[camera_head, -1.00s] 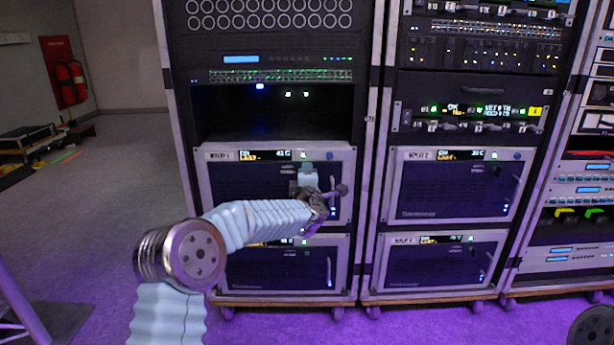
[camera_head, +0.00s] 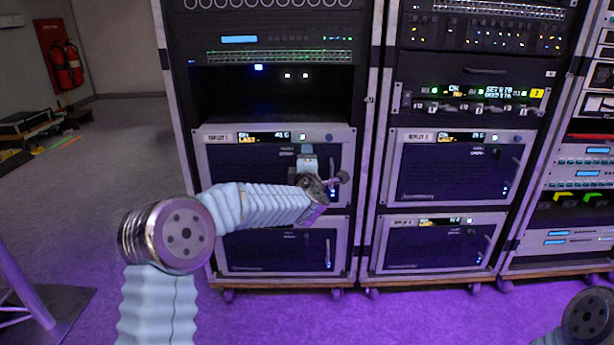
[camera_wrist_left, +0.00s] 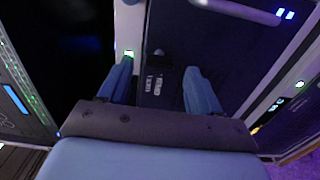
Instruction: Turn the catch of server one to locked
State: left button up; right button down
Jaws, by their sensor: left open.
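Server one, labelled replay 1 (camera_head: 260,195), is the upper left light-framed unit with a dark door in the left rack. Its small display and green light show along its top strip. My left gripper (camera_head: 307,149) is in front of the door's upper part, just under that light. In the left wrist view, my left gripper (camera_wrist_left: 160,88) is open, its two blue fingers apart and nothing held between them. A small grey rounded piece (camera_wrist_left: 159,52) lies on the dark door beyond the fingers; I cannot tell if it is the catch. My right gripper is out of view.
The door's handle bar (camera_wrist_left: 235,10) is close by, beside two blue lights. A second server (camera_head: 275,255) is below, and similar units (camera_head: 440,180) fill the rack to the right. A dark open bay (camera_head: 225,95) is above server one.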

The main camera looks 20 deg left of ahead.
pick_arm(q)
jog(key=v, duration=1.1)
jog(key=shift+b, duration=0.4)
jog(key=s+d+f+m+g+h+p, duration=0.1)
jog(key=s+f+m+g+h+p, duration=0.2)
jog(key=f, duration=0.5)
jog(key=s+d+f+m+g+h+p, duration=0.15)
jog(key=f+m, duration=0.25)
jog(key=f, duration=0.4)
jog(key=s+d+f+m+g+h+p, duration=0.1)
jog(key=s+d+f+m+g+h, duration=0.2)
jog(key=f, duration=0.5)
jog(key=s+f+m+g+h+p, duration=0.1)
jog(key=s+f+m+g, duration=0.3)
jog(key=s, duration=0.9)
jog(key=s+d+f+m+g+p, duration=0.1)
jog(key=s+f+m+g+p, duration=0.2)
jog(key=s+f, duration=0.7)
jog(key=s+m+g, duration=0.2)
jog(key=s, duration=0.2)
jog(key=shift+s+d+h, duration=0.25)
jog(key=shift+d+h, duration=0.1)
